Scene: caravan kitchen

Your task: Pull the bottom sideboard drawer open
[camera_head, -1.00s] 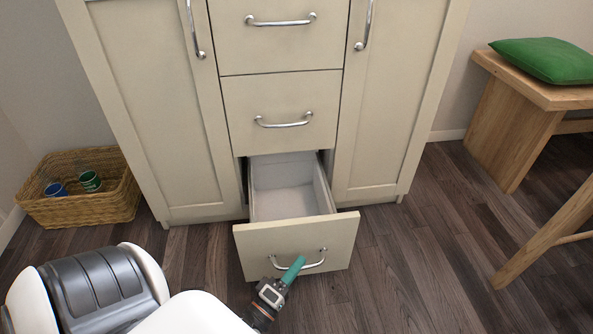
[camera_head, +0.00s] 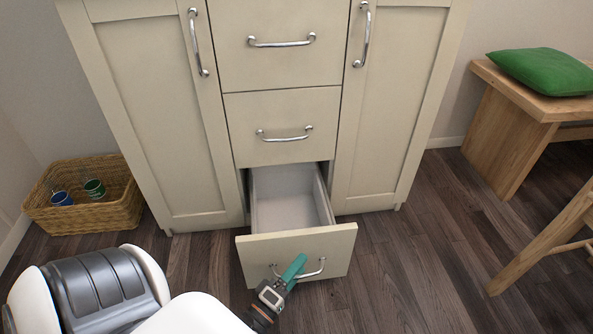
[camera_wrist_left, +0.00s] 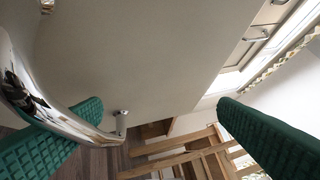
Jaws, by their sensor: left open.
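The cream bottom drawer (camera_head: 305,247) of the sideboard stands well out, its empty pale inside (camera_head: 288,205) showing from above. Its chrome bar handle (camera_head: 316,272) runs across the front. My left gripper (camera_head: 295,267) is at the left-middle part of this handle, with teal finger pads. In the left wrist view its jaws (camera_wrist_left: 160,112) are wide apart, and the handle (camera_wrist_left: 42,90) passes close by the left-hand pad; I cannot tell whether they touch. The drawer front (camera_wrist_left: 130,50) fills the upper part there. My right gripper is not in view.
Two closed drawers sit above, the nearer with a chrome handle (camera_head: 284,134); tall doors flank them. A wicker basket (camera_head: 95,213) with cups stands left. A wooden bench (camera_head: 510,140) with a green cushion (camera_head: 543,70) stands right. Dark floor (camera_head: 420,250) is free between.

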